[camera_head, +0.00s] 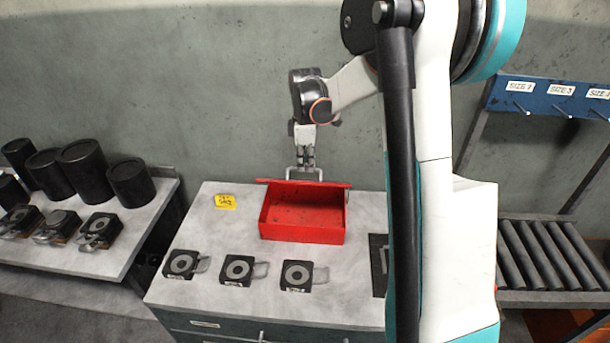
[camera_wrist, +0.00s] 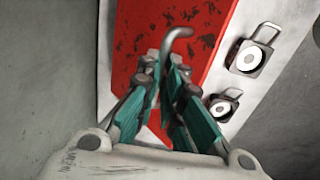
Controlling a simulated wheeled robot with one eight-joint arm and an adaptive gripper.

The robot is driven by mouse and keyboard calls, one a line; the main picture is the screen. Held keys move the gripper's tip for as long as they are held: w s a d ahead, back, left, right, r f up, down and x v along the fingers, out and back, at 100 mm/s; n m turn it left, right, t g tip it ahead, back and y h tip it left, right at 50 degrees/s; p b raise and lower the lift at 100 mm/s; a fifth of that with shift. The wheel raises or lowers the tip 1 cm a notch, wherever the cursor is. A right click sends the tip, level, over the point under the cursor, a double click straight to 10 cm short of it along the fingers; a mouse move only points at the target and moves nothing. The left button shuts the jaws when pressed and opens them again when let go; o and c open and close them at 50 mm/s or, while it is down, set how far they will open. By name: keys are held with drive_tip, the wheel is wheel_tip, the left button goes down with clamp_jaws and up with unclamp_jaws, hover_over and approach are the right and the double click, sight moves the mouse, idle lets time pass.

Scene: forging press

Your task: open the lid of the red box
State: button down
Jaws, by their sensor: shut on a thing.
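The red box (camera_head: 303,235) stands open on the grey cabinet top, and its empty inside shows in the head view. Its red lid (camera_head: 335,184) is raised at the back of the box, seen nearly edge-on as a thin strip. The lid's worn red face fills the upper middle of the wrist view (camera_wrist: 160,30). My gripper (camera_head: 306,162) is above the back of the box, shut on the lid's grey metal handle (camera_wrist: 178,38). The handle's bent end sticks out beyond the fingers in the wrist view (camera_wrist: 170,78); the gripped part is hidden.
Three black blocks with round discs (camera_head: 238,270) lie in front of the box. A yellow note (camera_head: 225,201) lies to its left. Black cylinders (camera_head: 82,168) stand on a left bench. A roller rack (camera_head: 545,255) is at right. The wall (camera_head: 240,90) is close behind the box.

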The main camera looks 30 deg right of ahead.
drive_tip(key=w+d+r+g+y+p, duration=0.1)
drive_tip(key=w+d+g, duration=0.1)
drive_tip(key=w+d, duration=0.3)
drive_tip(key=shift+w+d+r, duration=0.15)
drive_tip(key=shift+w+r, duration=0.05)
drive_tip(key=shift+w, duration=0.9)
drive_tip(key=c, duration=2)
unclamp_jaws()
drive_tip(key=shift+c, duration=0.2)
drive_tip(key=o, duration=0.4)
drive_tip(key=shift+w+d+f+y, duration=0.15)
drive_tip(key=shift+w+f+y, duration=0.1)
drive_tip(key=shift+y, duration=0.05)
drive_tip(key=shift+c, duration=0.2)
wheel_tip(320, 180, up, 12)
drive_tip(key=w+d, duration=0.1)
drive_tip(key=w, duration=0.1)
drive_tip(key=shift+w+d, duration=0.2)
drive_tip(key=shift+w, duration=0.05)
